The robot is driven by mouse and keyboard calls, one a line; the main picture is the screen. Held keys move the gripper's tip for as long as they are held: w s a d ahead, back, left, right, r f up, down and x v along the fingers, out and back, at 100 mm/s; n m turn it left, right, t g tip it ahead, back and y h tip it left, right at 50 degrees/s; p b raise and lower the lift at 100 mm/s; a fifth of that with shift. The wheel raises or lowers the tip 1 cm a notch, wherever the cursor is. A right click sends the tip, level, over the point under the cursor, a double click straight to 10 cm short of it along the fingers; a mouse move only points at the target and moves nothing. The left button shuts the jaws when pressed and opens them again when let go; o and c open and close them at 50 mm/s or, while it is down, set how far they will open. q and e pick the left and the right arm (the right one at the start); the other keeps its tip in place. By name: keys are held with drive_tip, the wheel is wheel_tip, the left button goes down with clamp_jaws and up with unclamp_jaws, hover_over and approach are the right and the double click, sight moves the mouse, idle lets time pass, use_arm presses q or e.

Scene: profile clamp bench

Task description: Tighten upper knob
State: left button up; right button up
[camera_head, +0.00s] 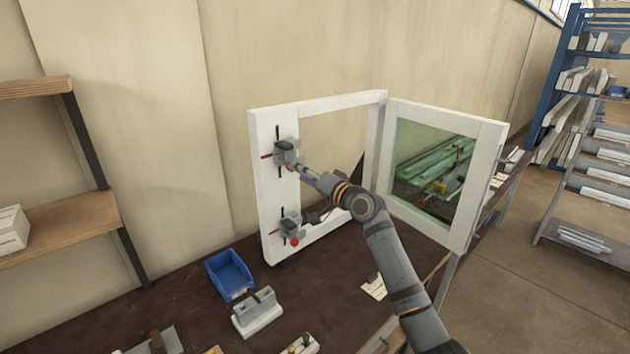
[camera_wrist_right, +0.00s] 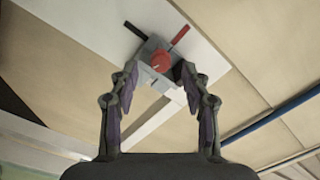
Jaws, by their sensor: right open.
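The upper clamp (camera_head: 286,151) is a grey block with black and red bars on the left post of the white frame (camera_head: 268,195). In the right wrist view its red upper knob (camera_wrist_right: 161,61) faces me, between and just beyond my fingertips. I cannot tell whether the fingers touch the clamp. My left gripper is out of view.
A lower clamp (camera_head: 290,227) with a red knob sits below on the same post. A glazed white panel (camera_head: 485,175) stands at the right. A blue bin (camera_head: 229,272) and a grey block (camera_head: 257,312) rest on the dark bench (camera_head: 190,310). Wooden shelves (camera_head: 60,225) stand left.

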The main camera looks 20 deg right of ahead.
drive_tip(key=v, duration=0.9)
drive_tip(key=shift+s, duration=0.1)
